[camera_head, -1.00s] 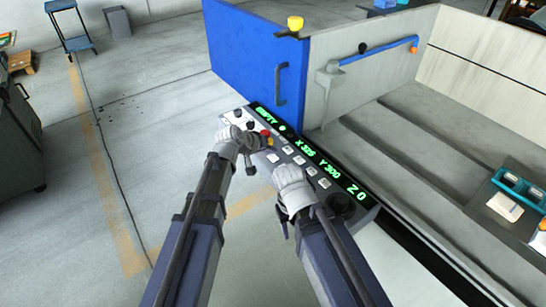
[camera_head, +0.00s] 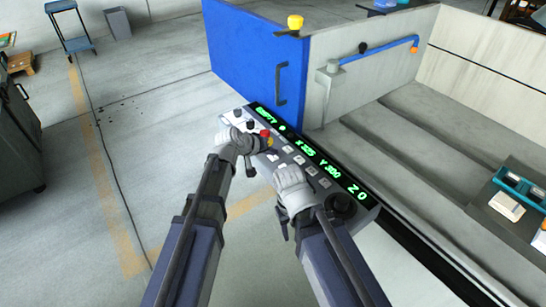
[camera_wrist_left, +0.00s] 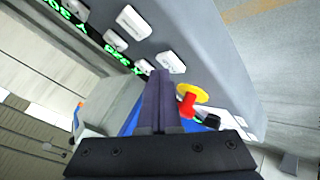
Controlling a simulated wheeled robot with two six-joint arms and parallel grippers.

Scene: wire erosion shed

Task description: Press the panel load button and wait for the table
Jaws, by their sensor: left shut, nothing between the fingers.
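The grey control panel (camera_head: 325,186) has a green display (camera_head: 320,158) reading EMPTY, X, Y and Z values, with a row of pale buttons below it. A red emergency stop knob (camera_head: 266,135) with a yellow base sits near its left end. My left gripper (camera_head: 266,146) is shut and empty over the panel beside the knob. In the left wrist view its fingertips (camera_wrist_left: 160,73) lie close to a white button (camera_wrist_left: 170,62); contact cannot be told. My right gripper (camera_head: 288,177) is at the panel's near edge, its fingers unclear. The button labels are too small to read.
The blue door (camera_head: 250,58) with a dark handle stands behind the panel.

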